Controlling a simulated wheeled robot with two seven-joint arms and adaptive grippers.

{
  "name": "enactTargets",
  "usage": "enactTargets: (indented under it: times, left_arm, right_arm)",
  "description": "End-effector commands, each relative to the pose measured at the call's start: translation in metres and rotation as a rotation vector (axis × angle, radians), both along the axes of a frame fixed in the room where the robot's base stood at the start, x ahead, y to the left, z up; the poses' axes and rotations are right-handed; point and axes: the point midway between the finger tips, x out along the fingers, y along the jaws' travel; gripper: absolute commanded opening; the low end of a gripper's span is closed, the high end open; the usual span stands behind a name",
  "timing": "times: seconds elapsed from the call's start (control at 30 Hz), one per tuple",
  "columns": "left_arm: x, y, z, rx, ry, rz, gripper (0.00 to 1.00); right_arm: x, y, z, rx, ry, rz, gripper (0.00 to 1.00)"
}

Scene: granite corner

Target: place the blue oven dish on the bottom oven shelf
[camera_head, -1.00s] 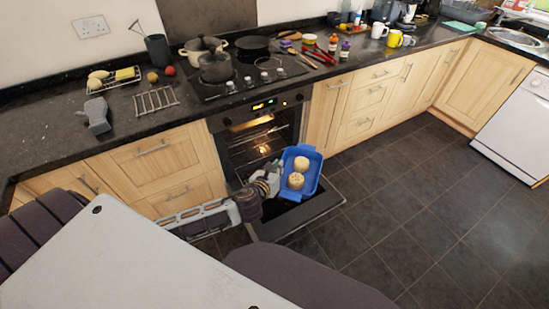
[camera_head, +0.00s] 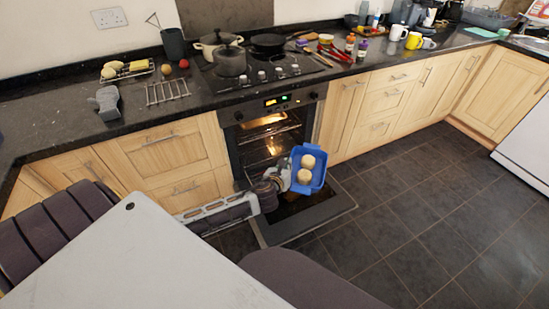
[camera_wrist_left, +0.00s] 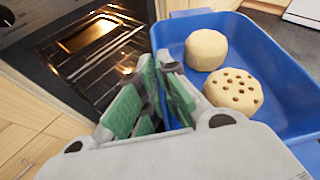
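The blue oven dish (camera_head: 319,178) is held above the lowered oven door, in front of the oven opening. Two round pale buns lie in it: a plain one (camera_wrist_left: 206,50) and one with dark holes on top (camera_wrist_left: 233,92). My left gripper (camera_head: 283,172) is at the dish's left side. In the left wrist view its green-padded fingers (camera_wrist_left: 165,85) are closed around the dish's near left wall. The oven (camera_head: 268,130) is open and lit, with wire shelves (camera_wrist_left: 100,58) inside. The bottom shelf is hard to make out. My right gripper is not in view.
The open oven door (camera_head: 325,212) juts out over the dark tiled floor (camera_head: 410,220), which is clear to the right. Pots stand on the hob (camera_head: 262,72) above.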

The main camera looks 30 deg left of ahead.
Motion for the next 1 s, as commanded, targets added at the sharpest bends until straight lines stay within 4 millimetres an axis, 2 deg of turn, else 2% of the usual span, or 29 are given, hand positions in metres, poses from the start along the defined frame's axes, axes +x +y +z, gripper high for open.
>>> enactTargets:
  times: [0.4, 1.0]
  left_arm:
    - [0.019, 0.031, -0.044, -0.001, -0.007, 0.07, 0.0]
    - [0.038, 0.071, -0.11, -0.003, -0.006, 0.167, 0.0]
  right_arm:
    - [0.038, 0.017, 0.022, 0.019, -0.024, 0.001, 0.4]
    - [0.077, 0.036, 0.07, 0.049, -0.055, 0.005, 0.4]
